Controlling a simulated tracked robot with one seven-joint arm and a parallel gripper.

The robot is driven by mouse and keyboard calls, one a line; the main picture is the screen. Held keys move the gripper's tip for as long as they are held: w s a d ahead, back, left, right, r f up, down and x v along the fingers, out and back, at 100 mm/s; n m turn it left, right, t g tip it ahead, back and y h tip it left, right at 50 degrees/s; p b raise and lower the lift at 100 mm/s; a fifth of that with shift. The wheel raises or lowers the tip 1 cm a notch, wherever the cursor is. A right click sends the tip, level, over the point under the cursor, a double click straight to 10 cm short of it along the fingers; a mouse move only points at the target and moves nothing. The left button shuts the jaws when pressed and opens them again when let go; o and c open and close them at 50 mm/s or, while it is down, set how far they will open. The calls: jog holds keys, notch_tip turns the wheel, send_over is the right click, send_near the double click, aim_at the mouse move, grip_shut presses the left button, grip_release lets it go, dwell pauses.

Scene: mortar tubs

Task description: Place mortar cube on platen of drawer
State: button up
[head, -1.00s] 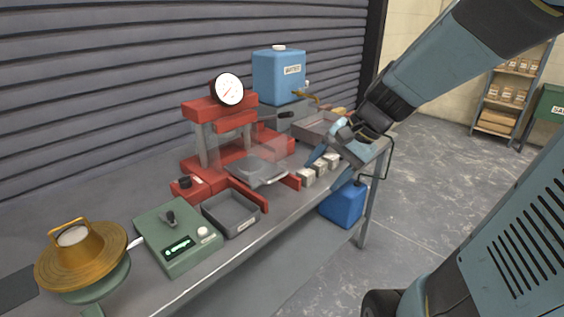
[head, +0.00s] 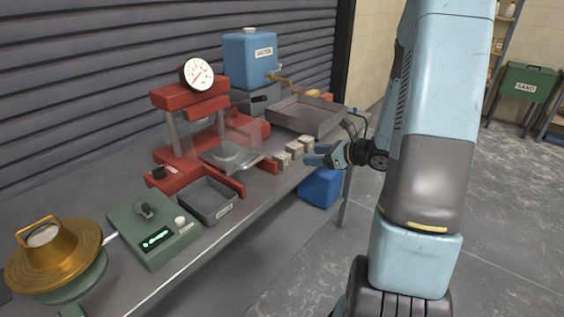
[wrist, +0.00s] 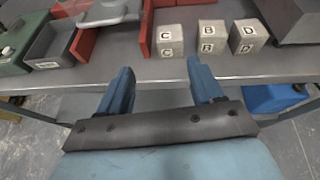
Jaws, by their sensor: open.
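Three grey mortar cubes stand in a row near the bench's front edge. In the wrist view they are marked C (wrist: 168,41), B (wrist: 211,38) and D (wrist: 247,37); the row also shows in the head view (head: 293,151). The drawer's platen (head: 232,156) is a grey plate at the front of the red press (head: 190,115), left of the cubes. Part of the drawer shows at the top of the wrist view (wrist: 98,14). My gripper (head: 308,155) is open and empty, just in front of the cubes, with its fingers (wrist: 158,80) pointing at them.
A grey tray (head: 222,209) and a green device (head: 150,246) are left of the drawer. A larger grey tray (head: 335,122) stands behind the cubes. A blue container (head: 318,189) is below the bench's right end. The floor in front is clear.

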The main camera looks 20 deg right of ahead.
aim_at(288, 158)
jog(key=shift+m, duration=0.5)
jog(key=x, duration=0.4)
jog(key=d+x, duration=0.1)
jog(key=x, duration=0.4)
jog(key=f+x, duration=0.1)
jog(key=x, duration=0.4)
jog(key=shift+w+d, duration=0.3)
jog(key=shift+w, duration=0.05)
jog(key=shift+r+t, duration=0.1)
jog(key=shift+t, duration=0.2)
jog(key=c, duration=1.1)
